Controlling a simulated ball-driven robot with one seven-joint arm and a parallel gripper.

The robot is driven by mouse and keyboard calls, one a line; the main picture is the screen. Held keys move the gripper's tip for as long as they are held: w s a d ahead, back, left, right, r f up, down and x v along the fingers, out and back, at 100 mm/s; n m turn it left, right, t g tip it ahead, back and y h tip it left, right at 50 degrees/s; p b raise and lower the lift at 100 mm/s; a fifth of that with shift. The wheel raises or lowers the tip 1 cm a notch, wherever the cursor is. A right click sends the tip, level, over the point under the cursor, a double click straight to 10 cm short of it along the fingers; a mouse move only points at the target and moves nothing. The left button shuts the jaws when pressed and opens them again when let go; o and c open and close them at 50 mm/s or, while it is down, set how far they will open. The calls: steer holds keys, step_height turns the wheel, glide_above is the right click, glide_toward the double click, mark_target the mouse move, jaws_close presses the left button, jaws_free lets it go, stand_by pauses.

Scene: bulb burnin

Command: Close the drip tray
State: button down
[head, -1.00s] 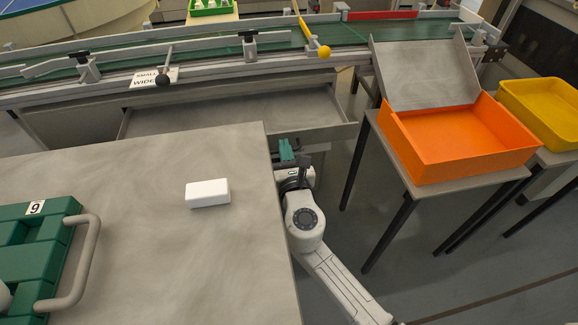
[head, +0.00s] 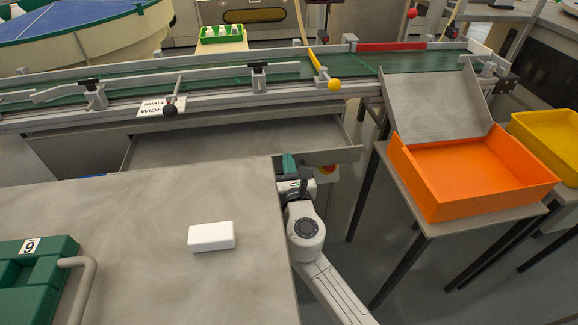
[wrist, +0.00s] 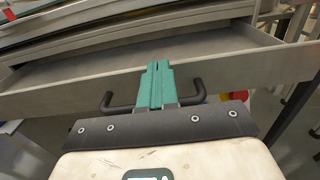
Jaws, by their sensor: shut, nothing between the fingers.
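The drip tray (head: 225,141) is a wide grey drawer under the conveyor, pulled out toward me. Its front panel and dark bar handle (wrist: 198,92) show in the wrist view, where the open tray (wrist: 130,61) lies behind the panel. My gripper (wrist: 155,68) has green fingers, shut together with nothing between them. The fingers overlap the middle of the handle and the front panel in the wrist view; I cannot tell whether they touch. In the head view my gripper (head: 289,163) is at the grey table's far right corner, just in front of the tray.
A grey table (head: 130,220) with a white block (head: 211,236) and a green case (head: 38,280) stands at the near left. An orange bin (head: 470,175) sits on a stand at right, beside a yellow bin (head: 550,145). The conveyor (head: 220,80) runs above the tray.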

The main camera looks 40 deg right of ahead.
mark_target(277, 118)
steer(key=b+x, duration=0.3)
steer(key=x, duration=1.2)
steer(key=shift+f, duration=0.1)
steer(key=shift+w+d, duration=0.2)
steer(key=shift+w+r, duration=0.1)
steer(key=shift+r, duration=0.15)
